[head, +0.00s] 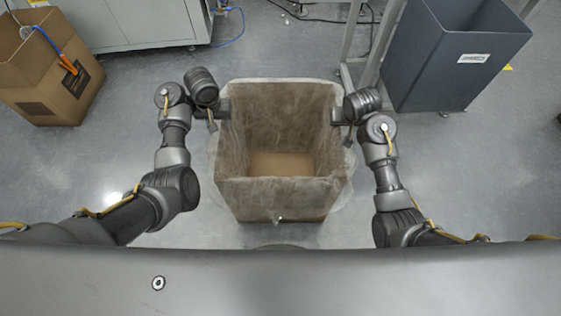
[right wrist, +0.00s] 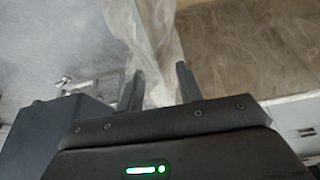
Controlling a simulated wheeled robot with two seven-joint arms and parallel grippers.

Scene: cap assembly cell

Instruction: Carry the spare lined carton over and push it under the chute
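The lined carton (head: 265,205) is a tall open brown box with a cloudy film liner (head: 232,135) draped over its rim. It stands upright in front of me between my two grippers. My left gripper (head: 217,114) is at its left wall, near the top, and appears shut on it. My right gripper (head: 342,117) is at the right wall. I cannot tell whether the carton's base touches the floor. No chute is clearly seen.
A dark grey bin (head: 440,60) with a white label stands at the back right beside a metal frame leg (head: 392,40). Another brown carton (head: 45,80) stands at the far left. A pale cabinet (head: 135,25) is behind it. Grey floor lies clear around the lined carton.

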